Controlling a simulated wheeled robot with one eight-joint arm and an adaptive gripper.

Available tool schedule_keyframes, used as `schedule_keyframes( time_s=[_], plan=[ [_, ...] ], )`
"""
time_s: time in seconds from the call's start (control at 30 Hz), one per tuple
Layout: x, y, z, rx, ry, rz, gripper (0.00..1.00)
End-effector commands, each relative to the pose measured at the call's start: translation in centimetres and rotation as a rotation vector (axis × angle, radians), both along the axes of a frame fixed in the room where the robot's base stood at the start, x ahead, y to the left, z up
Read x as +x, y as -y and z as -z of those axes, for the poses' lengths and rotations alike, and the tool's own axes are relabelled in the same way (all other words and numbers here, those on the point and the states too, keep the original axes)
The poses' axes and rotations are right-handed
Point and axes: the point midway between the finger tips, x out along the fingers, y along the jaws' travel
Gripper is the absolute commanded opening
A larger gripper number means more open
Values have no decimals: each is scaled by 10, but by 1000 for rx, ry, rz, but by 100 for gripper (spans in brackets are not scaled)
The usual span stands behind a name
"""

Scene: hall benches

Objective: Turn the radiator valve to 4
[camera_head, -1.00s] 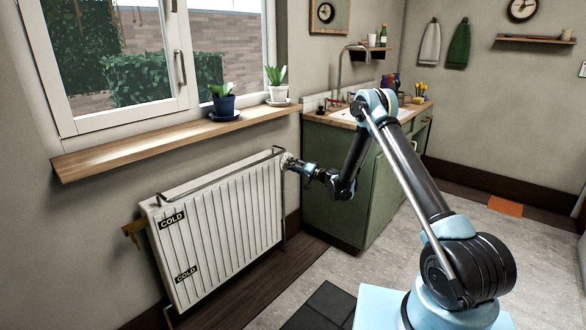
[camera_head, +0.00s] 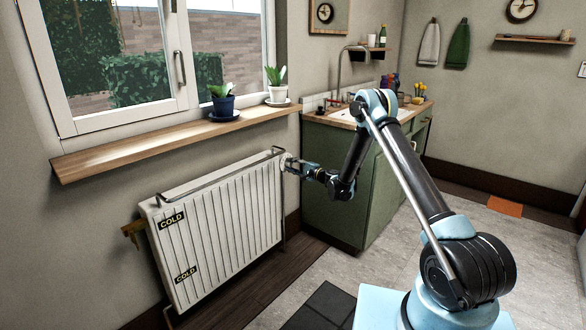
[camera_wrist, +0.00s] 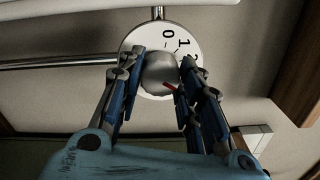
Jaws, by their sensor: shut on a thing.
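The radiator valve is at the right upper end of the white radiator (camera_head: 215,225) in the head view. In the wrist view its white dial (camera_wrist: 150,40) shows 0, 1 and part of a 2; the other numbers are hidden. Its rounded grey knob (camera_wrist: 158,72) carries a red mark (camera_wrist: 170,87) on its lower right. The mark's far end runs close to the right finger, and I cannot tell which number it points at. My gripper (camera_head: 296,165) is shut on the knob, one finger on each side; the fingers also show in the wrist view (camera_wrist: 160,68).
Two COLD labels (camera_head: 172,220) are on the radiator's front. A wooden sill (camera_head: 180,140) with a blue pot (camera_head: 223,105) and a white pot (camera_head: 278,93) is above. A green cabinet (camera_head: 330,185) stands close right of my gripper. A pipe runs behind the knob.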

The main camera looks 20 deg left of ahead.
Motion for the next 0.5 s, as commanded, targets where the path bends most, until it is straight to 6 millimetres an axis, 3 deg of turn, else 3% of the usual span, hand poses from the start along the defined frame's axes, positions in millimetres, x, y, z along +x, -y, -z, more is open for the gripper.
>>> schedule_keyframes(
  time_s=[0.5],
  plan=[
    [2,3,1,89,-218,7,9]
  ],
)
